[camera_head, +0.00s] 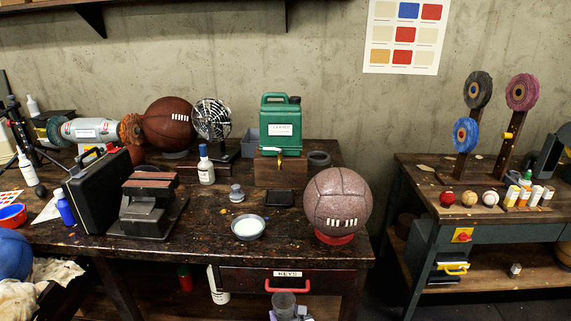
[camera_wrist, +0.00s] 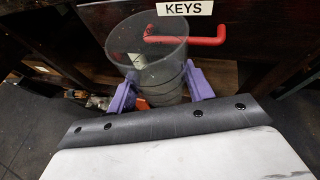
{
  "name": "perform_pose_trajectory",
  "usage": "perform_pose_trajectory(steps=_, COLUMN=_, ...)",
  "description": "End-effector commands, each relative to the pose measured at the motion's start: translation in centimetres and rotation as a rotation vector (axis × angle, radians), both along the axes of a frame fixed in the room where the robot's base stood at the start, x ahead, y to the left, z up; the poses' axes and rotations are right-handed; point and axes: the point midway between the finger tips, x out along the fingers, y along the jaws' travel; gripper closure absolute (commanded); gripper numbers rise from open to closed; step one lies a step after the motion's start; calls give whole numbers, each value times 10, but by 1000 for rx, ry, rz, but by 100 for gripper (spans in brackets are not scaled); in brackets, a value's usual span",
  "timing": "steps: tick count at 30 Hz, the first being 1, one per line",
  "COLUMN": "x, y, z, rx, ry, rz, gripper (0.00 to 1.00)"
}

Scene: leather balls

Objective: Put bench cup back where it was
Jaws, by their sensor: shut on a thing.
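The bench cup is a grey see-through cup (camera_wrist: 147,58), upright or nearly so, with its open top showing in the wrist view. My gripper (camera_wrist: 161,92) has purple fingers, one on each side of the cup, and is shut on it. In the head view the cup (camera_head: 284,299) and my gripper (camera_head: 289,313) are at the bottom edge, in front of the KEYS drawer (camera_head: 246,280) and below the level of the bench top. The lower part of my gripper is cut off there.
The dark bench top (camera_head: 190,232) holds a white-filled bowl (camera_head: 248,228), a small jar (camera_head: 237,193), a black tray (camera_head: 279,198), a brown ball (camera_head: 337,203) on a red ring and a green canister (camera_head: 281,125). The red drawer handle (camera_wrist: 186,40) is close behind the cup. Bare bench shows around the bowl.

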Motion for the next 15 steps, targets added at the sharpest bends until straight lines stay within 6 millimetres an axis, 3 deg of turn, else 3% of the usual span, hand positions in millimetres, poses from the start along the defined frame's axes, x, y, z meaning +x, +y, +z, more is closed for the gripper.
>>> perform_pose_trajectory(steps=3, x=1, y=-3, z=1, rx=1, ry=0, rz=-6, gripper=78)
perform_pose_trajectory(steps=4, x=0, y=-1, z=-16, rx=0, ry=2, rz=-1, gripper=78)
perform_pose_trajectory(steps=6, x=1, y=0, z=-31, rx=0, ry=1, rz=0, gripper=78)
perform_pose_trajectory(steps=15, x=1, y=0, z=-82, rx=-1, ry=1, rz=1, gripper=78)
